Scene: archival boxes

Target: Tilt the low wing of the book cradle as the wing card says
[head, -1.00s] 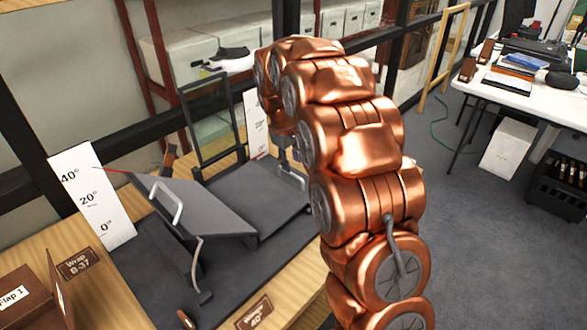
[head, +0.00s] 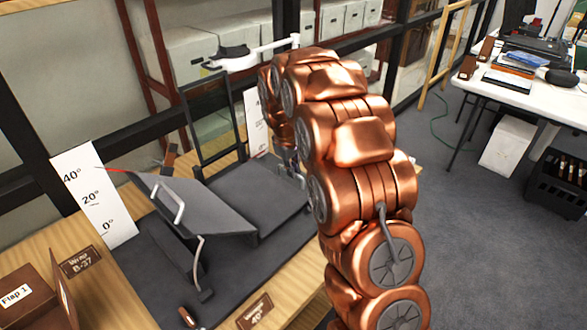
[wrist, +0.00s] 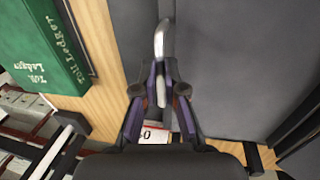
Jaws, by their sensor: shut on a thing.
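The book cradle's left wing (head: 190,208) is tilted up, with a metal handle (head: 172,203) on its raised side. Its red pointer (head: 112,171) shows near the upper part of the left scale (head: 97,190), marked 40°, 20° and 0°. The right wing (head: 270,205) lies low and looks almost flat. In the wrist view, my gripper (wrist: 164,75) is shut on the low wing's metal handle (wrist: 161,35). In the head view, my arm mostly hides my gripper and that handle.
A second scale (head: 256,120) stands behind the right wing, partly hidden. A dark upright frame (head: 210,115) rises behind the cradle. A green Toll Ledger (wrist: 45,45) lies near my gripper. A brown box (head: 28,300) labelled Flap 1 stands front left.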

